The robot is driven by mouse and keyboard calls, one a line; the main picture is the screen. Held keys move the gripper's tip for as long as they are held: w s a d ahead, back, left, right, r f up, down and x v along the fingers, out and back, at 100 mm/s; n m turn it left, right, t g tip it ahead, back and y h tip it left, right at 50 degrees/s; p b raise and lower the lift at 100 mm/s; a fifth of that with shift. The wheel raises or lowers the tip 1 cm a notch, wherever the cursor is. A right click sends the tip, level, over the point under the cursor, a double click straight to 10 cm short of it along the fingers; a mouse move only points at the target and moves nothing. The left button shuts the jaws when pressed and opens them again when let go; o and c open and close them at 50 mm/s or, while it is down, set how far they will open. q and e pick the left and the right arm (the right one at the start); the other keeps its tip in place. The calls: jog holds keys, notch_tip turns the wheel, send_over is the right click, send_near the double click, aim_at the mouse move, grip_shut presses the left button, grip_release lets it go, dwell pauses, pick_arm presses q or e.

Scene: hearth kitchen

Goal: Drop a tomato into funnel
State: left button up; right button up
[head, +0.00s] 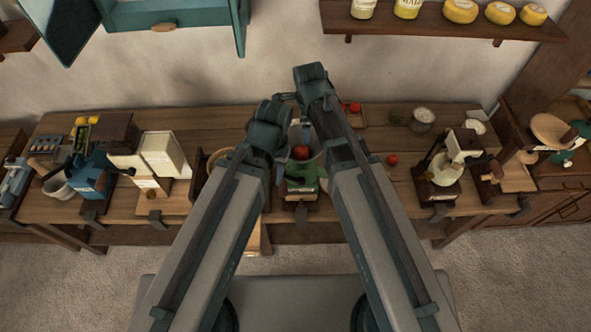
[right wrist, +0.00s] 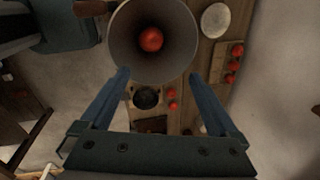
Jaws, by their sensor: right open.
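A grey funnel (right wrist: 183,28) opens upward in the right wrist view, with a red tomato (right wrist: 151,40) inside its mouth. In the head view the same tomato (head: 301,152) shows between my arms, above a green machine body (head: 304,172). My right gripper (right wrist: 159,74) is open and empty, its fingers apart just beside the funnel's rim in the picture. My left gripper (head: 268,126) is to the left of the funnel in the head view; its fingers are hidden, so its opening cannot be told.
More tomatoes sit on a wooden tray (right wrist: 236,47); a loose tomato (head: 392,159) lies on the bench (head: 373,183). A cream-and-black machine (head: 446,165) stands right, a blue machine (head: 90,177) left. A shelf (head: 437,25) with cheeses hangs above.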

jog(key=shift+r, duration=0.35)
dwell(0.5)
jog(key=s+d+n+g, duration=0.1)
jog(key=s+d+n, duration=1.05)
jog(key=n, duration=0.75)
jog(key=s+a+f+n+b, duration=0.1)
jog(key=s+a+f+b, duration=0.1)
jog(key=f+b, duration=0.5)
jog(key=s+a+f+n+g+b, duration=0.1)
jog(key=a+f+n+b, duration=0.1)
jog(key=a+f+b, duration=0.3)
jog(key=s+a+f+n+b, duration=0.1)
jog(key=s+a+f+b, duration=0.1)
jog(key=f+b, duration=0.7)
jog(key=shift+s+a+f+h, duration=0.3)
jog(key=shift+a+f+h, duration=0.1)
jog(key=shift+a, duration=0.45)
